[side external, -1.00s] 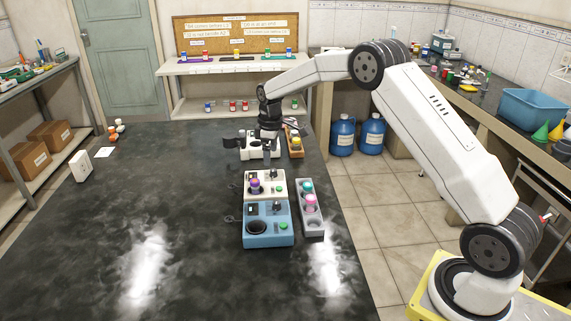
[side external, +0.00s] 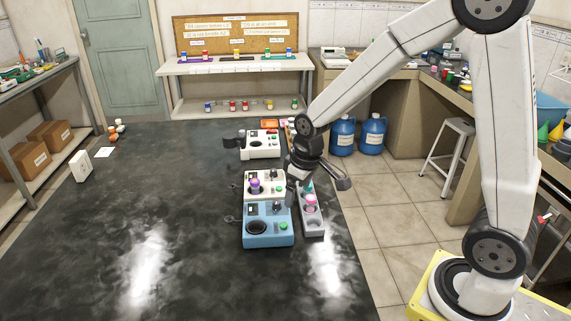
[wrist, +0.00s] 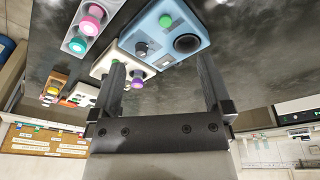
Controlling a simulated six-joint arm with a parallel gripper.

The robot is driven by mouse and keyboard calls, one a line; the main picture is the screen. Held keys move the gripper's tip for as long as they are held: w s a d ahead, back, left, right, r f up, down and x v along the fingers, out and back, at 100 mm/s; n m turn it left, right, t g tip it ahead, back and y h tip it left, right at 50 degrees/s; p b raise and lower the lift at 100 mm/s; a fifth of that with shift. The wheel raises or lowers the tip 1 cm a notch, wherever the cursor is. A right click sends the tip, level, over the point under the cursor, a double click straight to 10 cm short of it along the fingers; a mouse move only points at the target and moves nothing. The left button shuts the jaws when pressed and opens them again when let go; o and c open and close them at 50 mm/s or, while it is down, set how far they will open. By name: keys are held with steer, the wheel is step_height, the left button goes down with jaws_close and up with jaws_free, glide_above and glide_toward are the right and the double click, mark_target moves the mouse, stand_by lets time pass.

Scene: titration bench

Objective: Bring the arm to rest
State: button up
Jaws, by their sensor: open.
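My gripper (side external: 292,192) points down at the right edge of the near devices, next to the grey rack; its tips are hard to make out there. In the wrist view my gripper (wrist: 160,60) has two fingers wide apart with nothing gripped between them. The blue device (side external: 268,236), with a dark round plate and a green knob, also shows in the wrist view (wrist: 150,45). Behind it, a white device (side external: 252,197) bears a purple-capped bottle (side external: 255,185). The grey rack (side external: 316,228) holds pink (side external: 310,200) and teal-capped bottles; my gripper partly hides it.
A white box (side external: 80,167) stands at the dark table's left. A shelf (side external: 235,68) with small bottles is behind. Blue jugs (side external: 343,136) stand on the floor.

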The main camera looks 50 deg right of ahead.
steer(key=s+a+f+m, duration=0.1)
steer(key=s+a, duration=0.1)
steer(key=s, duration=0.8)
steer(key=shift+s+a+f+m+t, duration=0.15)
steer(key=shift+a+f+m+t, duration=0.05)
steer(key=shift+a+m+t, duration=0.1)
stand_by(0.4)
